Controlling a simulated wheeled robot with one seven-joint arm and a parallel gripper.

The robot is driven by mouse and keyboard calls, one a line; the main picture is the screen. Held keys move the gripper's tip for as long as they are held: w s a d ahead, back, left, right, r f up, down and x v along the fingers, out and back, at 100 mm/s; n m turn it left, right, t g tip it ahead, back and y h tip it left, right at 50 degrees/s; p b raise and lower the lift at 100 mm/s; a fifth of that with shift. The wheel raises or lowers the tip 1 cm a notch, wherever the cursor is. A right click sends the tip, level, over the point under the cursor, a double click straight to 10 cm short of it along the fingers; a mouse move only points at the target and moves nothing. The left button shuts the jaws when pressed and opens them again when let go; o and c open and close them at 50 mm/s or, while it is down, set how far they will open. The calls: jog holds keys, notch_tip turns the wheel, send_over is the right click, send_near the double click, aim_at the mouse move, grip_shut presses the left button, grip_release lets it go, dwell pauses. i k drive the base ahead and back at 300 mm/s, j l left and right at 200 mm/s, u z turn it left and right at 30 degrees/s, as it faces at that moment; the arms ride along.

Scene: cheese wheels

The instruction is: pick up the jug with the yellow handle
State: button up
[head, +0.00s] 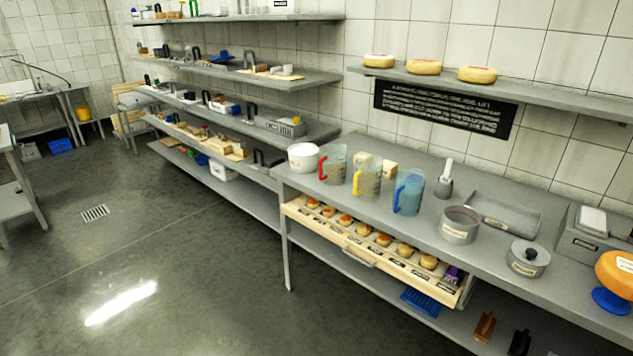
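The jug with the yellow handle (367,180) stands upright on the grey counter, with its handle on the left side. It is see-through and looks partly filled with something pale. A jug with a red handle (335,164) stands to its left and a blue jug with a blue handle (410,192) to its right. A small pale block stands close behind the yellow-handled jug. My gripper is not in view.
An open drawer (350,240) with several small round cheeses juts out below the jugs. The floor (190,260) in front is clear.

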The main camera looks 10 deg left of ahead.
aim_at(368, 175)
jog(key=u, duration=0.25)
jog(key=z, duration=1.4)
jog(key=u, duration=1.4)
jog(key=i+j+u, duration=0.2)
jog(key=i+j, duration=0.15)
jog(key=i, duration=0.8)
jog(key=i+j+u, duration=0.1)
jog(key=i+u, duration=0.15)
jog(key=i, duration=0.95)
